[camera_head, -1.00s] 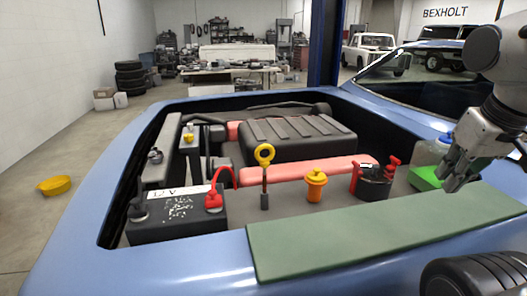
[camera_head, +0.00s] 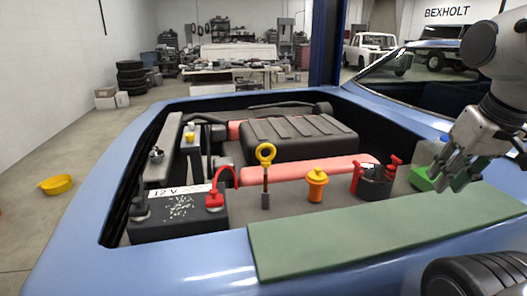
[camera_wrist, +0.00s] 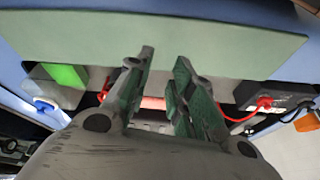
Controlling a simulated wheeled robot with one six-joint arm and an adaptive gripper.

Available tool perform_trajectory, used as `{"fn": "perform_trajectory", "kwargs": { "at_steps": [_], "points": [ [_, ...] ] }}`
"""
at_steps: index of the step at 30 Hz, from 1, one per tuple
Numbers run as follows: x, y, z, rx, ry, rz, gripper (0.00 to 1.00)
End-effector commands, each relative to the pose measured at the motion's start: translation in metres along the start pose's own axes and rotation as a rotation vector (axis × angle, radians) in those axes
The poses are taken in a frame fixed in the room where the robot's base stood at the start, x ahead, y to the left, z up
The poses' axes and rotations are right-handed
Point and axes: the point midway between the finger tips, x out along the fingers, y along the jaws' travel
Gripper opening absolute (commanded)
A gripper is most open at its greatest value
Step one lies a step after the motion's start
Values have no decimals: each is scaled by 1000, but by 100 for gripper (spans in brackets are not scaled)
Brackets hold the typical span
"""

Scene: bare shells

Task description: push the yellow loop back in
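The yellow loop (camera_head: 265,154) is a ring handle on a dipstick, standing upright in the engine bay between the battery and an orange cap. A length of dark rod shows below the ring, entering a dark tube (camera_head: 265,200). My gripper (camera_head: 449,182) is at the right of the bay, beside the green-filled reservoir and well away from the loop. In the wrist view, my gripper's fingers (camera_wrist: 163,82) are spread apart with nothing between them. The yellow loop cannot be made out in the wrist view.
A battery (camera_head: 178,215) with a red cable stands left of the loop. The orange cap (camera_head: 316,186) and a dark part with red clips (camera_head: 374,182) stand to its right. A green mat (camera_head: 380,235) covers the front fender.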

Motion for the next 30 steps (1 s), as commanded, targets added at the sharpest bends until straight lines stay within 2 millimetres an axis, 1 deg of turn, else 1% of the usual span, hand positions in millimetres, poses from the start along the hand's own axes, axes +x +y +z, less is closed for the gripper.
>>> {"fn": "perform_trajectory", "kwargs": {
  "at_steps": [2, 5, 11, 15, 17, 20, 24, 26, 30],
  "points": [
    [4, -10, -7, 46, -47, -38, 37],
    [12, -30, -20, 144, -140, -115, 37],
    [34, -87, -57, 380, -368, -294, 37],
    [53, -127, -88, 541, -533, -412, 37],
    [62, -144, -103, 608, -604, -463, 37],
    [78, -171, -128, 720, -723, -544, 37],
    [105, -206, -166, 870, -892, -658, 37],
    [118, -219, -182, 933, -964, -707, 37],
    [153, -246, -221, 1074, -1129, -823, 37]
  ]
}}
